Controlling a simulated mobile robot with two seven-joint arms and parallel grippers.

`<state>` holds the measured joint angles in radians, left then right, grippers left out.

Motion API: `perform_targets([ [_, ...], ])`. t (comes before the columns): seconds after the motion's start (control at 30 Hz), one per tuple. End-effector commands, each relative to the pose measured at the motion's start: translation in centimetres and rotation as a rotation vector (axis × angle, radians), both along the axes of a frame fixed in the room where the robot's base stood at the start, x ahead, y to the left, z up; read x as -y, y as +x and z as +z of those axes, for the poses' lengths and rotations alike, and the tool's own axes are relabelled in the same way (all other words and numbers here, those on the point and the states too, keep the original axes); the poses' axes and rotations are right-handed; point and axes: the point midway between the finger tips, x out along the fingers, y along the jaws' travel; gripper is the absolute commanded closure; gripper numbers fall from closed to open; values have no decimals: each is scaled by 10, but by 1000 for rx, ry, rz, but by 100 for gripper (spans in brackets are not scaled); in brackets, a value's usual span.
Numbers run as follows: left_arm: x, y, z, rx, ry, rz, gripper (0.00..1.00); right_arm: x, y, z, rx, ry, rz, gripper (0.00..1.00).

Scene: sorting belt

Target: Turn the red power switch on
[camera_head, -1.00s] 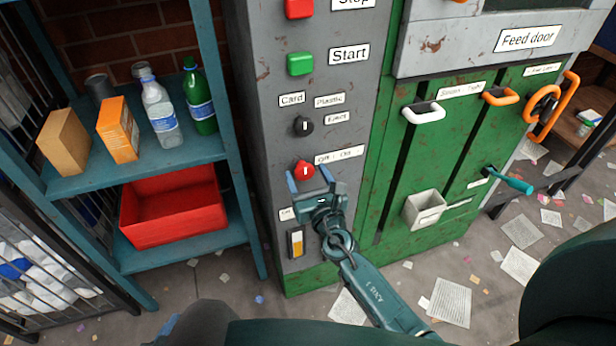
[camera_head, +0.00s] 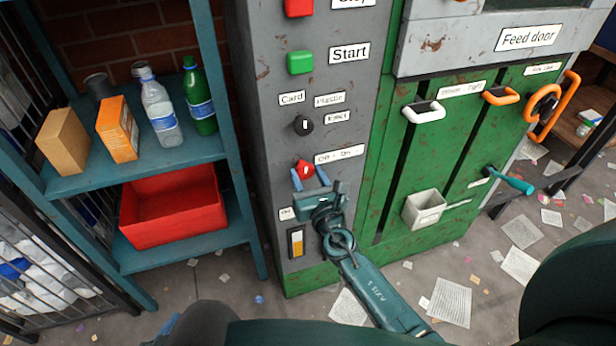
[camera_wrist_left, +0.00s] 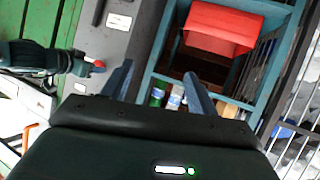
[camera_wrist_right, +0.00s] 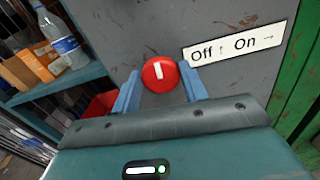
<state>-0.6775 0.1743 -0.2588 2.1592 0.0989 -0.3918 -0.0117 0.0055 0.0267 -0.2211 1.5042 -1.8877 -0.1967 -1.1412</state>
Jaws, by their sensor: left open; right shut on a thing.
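The red power switch (camera_head: 303,169) is a round knob with a white mark on the grey panel, below a black selector knob. Its "Off ↑ On →" label (camera_wrist_right: 235,43) is beside it in the right wrist view. There the white mark on the red knob (camera_wrist_right: 160,73) lies close to the label's up direction, Off. My right gripper (camera_head: 310,178) is shut on the knob, one blue finger on each side. My left gripper (camera_wrist_left: 159,69) is open and empty, with its fingers wide apart in the left wrist view. It is out of the head view.
The black selector knob (camera_head: 303,125) and green Start button (camera_head: 300,63) are above the switch. A blue shelf (camera_head: 95,177) with bottles, boxes and a red bin (camera_head: 165,237) stands left. The green machine front (camera_head: 455,145) with handles is right. Papers litter the floor.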

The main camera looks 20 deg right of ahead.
Motion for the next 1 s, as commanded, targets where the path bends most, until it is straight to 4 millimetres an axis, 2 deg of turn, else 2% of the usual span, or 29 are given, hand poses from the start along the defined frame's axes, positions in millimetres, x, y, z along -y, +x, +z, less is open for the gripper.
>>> perform_targets([
  [0.7,2,1,-19,0,-56,15,41,2,0,-4,-22,630,1,79],
  [1.0,0,1,-19,24,-63,24,41,3,0,-5,-32,917,-1,79],
])
